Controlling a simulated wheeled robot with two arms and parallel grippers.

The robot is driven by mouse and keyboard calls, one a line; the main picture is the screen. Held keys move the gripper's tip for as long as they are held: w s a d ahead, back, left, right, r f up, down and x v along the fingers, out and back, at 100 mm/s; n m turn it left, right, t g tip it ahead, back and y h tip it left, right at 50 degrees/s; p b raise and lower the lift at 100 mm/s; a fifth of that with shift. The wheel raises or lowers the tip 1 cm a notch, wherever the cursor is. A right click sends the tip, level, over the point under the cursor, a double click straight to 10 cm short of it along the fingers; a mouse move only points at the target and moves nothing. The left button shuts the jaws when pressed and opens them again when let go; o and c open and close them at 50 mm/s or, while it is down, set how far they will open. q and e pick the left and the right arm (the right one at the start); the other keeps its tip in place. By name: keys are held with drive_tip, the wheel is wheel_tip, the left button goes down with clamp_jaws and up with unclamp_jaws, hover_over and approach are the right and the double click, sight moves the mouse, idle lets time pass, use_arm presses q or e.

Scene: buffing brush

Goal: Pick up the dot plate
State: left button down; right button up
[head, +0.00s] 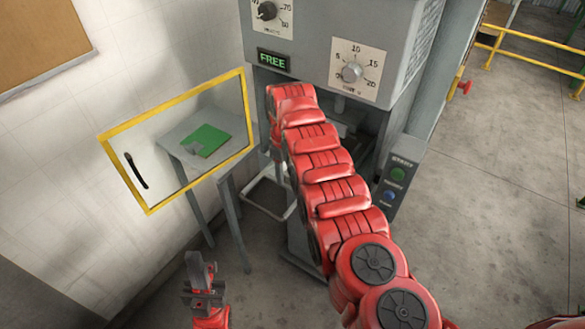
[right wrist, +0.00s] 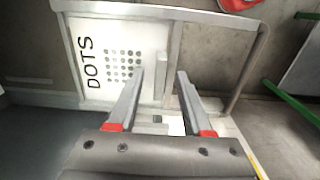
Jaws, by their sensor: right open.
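In the right wrist view, the dot plate (right wrist: 112,36) is a pale panel with the word DOTS and a grid of grey dots. A pale upright bar (right wrist: 160,78) stands at its right side. My right gripper (right wrist: 160,72) is open, its two fingers apart with the bar between their tips in the picture; I cannot tell whether they touch it. In the head view my right arm reaches to the machine and hides its gripper and the plate. My left gripper (head: 203,285) is low at the front, away from the machine; its jaw state is unclear.
The grey machine (head: 325,30) has a FREE display (head: 273,60), dials and a button panel (head: 396,178). A yellow-framed clear door (head: 135,190) stands out at left, before a small table (head: 185,130) with a green sheet (head: 206,140). Open floor (head: 500,200) lies right.

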drive_tip(key=shift+w, duration=0.1)
drive_tip(key=shift+c, duration=0.2)
clamp_jaws()
